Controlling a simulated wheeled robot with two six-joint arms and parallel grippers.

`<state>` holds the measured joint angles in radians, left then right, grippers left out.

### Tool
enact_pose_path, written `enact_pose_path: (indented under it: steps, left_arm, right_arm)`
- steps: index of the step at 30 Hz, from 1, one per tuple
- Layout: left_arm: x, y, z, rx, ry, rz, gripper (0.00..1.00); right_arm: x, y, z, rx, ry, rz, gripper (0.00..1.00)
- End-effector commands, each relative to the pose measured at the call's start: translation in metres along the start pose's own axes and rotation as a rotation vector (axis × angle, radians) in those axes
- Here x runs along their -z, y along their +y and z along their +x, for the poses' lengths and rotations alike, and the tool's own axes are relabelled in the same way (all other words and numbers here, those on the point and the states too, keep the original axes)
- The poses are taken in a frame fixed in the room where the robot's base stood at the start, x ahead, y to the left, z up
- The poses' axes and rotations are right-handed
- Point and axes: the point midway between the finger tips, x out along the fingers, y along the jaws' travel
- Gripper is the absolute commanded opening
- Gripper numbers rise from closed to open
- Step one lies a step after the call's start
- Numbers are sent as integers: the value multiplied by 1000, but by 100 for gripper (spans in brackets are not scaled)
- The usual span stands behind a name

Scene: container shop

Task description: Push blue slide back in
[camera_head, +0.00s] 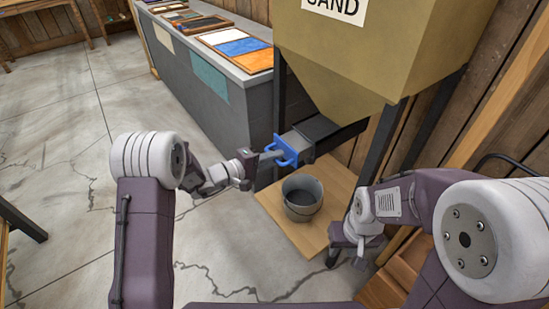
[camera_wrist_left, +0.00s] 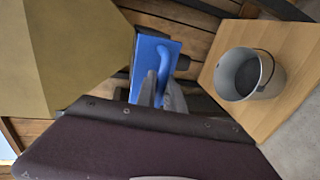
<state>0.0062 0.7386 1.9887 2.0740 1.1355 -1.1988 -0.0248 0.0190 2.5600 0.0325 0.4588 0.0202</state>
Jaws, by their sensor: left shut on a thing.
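The blue slide (camera_head: 287,151) is at the lower end of the grey chute (camera_head: 316,129) under the sand hopper (camera_head: 370,45). Its blue plate and handle also show in the left wrist view (camera_wrist_left: 150,52). My left gripper (camera_head: 270,156) is shut on the slide's handle; its grey fingers (camera_wrist_left: 155,92) overlap the handle in the left wrist view. How far the slide stands out of the chute is hard to tell. My right gripper (camera_head: 346,257) is apart from the slide, low at the right of the bucket, fingers spread, with nothing visible between them.
A metal bucket (camera_head: 302,197) stands on a wooden board (camera_head: 277,210) below the chute; its inside looks dark grey. Dark hopper legs (camera_head: 389,140) stand close by. A grey counter (camera_head: 198,75) with sample trays runs behind.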

Motion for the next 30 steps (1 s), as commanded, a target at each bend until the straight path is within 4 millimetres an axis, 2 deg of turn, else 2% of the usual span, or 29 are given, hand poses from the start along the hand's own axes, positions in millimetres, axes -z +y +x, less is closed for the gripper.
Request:
enact_pose_path:
  steps: [15, 17, 24, 30]
  left_arm:
    - [0, -2, 2, 2, -1, 0, 0]
    - [-1, -3, 9, 2, -4, 2, 0]
    - [-1, 6, 58, 1, -4, 4, 0]
    - [0, 14, 73, 3, 0, -1, 0]
  right_arm:
    - [0, 0, 2, 0, 0, 0, 34]
    - [-1, 0, 8, 0, 0, 0, 34]
    - [-4, 1, 37, 0, 0, 0, 34]
    - [-4, 1, 42, 0, 0, 0, 34]
